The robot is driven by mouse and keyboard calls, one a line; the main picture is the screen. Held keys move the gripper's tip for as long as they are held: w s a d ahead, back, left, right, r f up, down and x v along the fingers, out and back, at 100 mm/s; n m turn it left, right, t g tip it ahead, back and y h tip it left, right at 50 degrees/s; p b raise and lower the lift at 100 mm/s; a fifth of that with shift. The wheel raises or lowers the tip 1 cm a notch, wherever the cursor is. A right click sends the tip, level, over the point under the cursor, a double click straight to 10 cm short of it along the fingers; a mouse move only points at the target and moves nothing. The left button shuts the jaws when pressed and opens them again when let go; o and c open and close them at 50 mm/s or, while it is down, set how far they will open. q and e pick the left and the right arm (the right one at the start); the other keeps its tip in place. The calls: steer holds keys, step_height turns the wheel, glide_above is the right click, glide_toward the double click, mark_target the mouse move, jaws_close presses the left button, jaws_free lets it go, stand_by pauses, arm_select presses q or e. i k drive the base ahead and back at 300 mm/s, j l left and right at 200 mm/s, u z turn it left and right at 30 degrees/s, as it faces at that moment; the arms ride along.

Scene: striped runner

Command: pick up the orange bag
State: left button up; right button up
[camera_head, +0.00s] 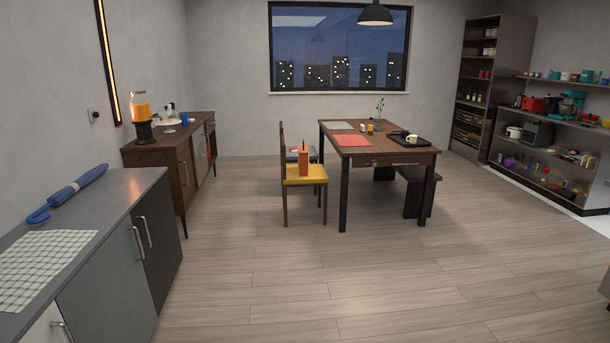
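An orange bag (304,162) with what looks like a thin upright handle stands on the yellow seat of a wooden chair (307,174). The chair is at the left side of the dark wooden table (400,157). The bag looks upright and nothing is touching it from above. Neither of my grippers shows in the head view.
A grey counter (128,205) at the near left holds a blue umbrella (75,190) and a checked cloth (40,265). A wooden sideboard (158,158) stands behind it. A bench (418,176) is under the table. The wooden floor (300,270) in front is clear.

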mark_target(303, 154)
steer(key=i+u, duration=0.2)
steer(key=i, duration=3.65)
